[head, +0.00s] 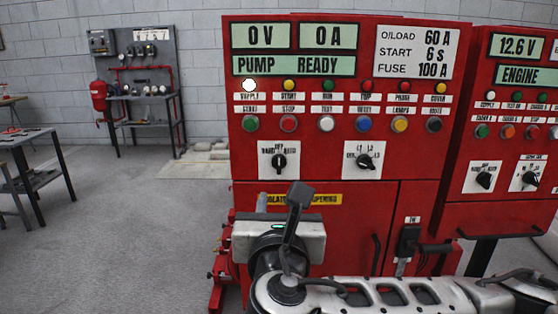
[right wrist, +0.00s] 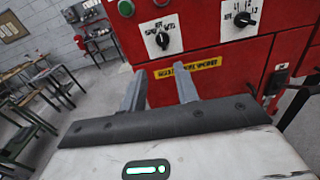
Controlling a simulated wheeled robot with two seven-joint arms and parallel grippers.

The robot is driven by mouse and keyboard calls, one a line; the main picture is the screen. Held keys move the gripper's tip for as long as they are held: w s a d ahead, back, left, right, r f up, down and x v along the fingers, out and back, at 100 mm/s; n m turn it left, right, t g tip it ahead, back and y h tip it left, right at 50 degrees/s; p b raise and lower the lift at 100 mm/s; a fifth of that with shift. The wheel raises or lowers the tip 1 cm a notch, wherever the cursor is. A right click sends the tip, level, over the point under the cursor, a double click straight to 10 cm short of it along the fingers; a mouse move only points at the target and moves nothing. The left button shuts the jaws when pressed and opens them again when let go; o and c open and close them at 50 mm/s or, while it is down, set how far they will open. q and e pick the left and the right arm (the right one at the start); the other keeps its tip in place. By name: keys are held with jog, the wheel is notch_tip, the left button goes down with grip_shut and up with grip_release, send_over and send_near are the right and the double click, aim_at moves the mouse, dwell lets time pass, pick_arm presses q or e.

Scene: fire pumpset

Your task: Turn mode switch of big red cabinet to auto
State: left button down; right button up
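The big red cabinet (head: 335,222) stands in front of me in the head view. Its mode switch (head: 279,161) is a black knob on a white plate at the lower left of the panel. The mode switch also shows in the right wrist view (right wrist: 163,40), ahead of and above the fingers. The knob looks close to upright, but its exact setting is hard to read. My right gripper (head: 298,195) is in front of the cabinet, below the mode switch and apart from it. In the right wrist view its two fingers (right wrist: 160,90) are spread, with nothing between them. My left gripper is out of view.
A second selector knob (head: 364,161) sits right of the mode switch. Push buttons (head: 326,123) line the panel above. Another red cabinet (head: 510,130) adjoins at right. A grey bench (head: 35,165) and a rack (head: 140,90) stand at left, with open floor between.

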aim_at(279, 159)
jog(key=w, duration=0.8)
jog(key=w+p, duration=0.1)
jog(key=w, duration=0.7)
jog(key=shift+d+r+p, duration=0.1)
jog(key=shift+r+p, duration=0.1)
jog(key=shift+p, duration=0.1)
grip_shut()
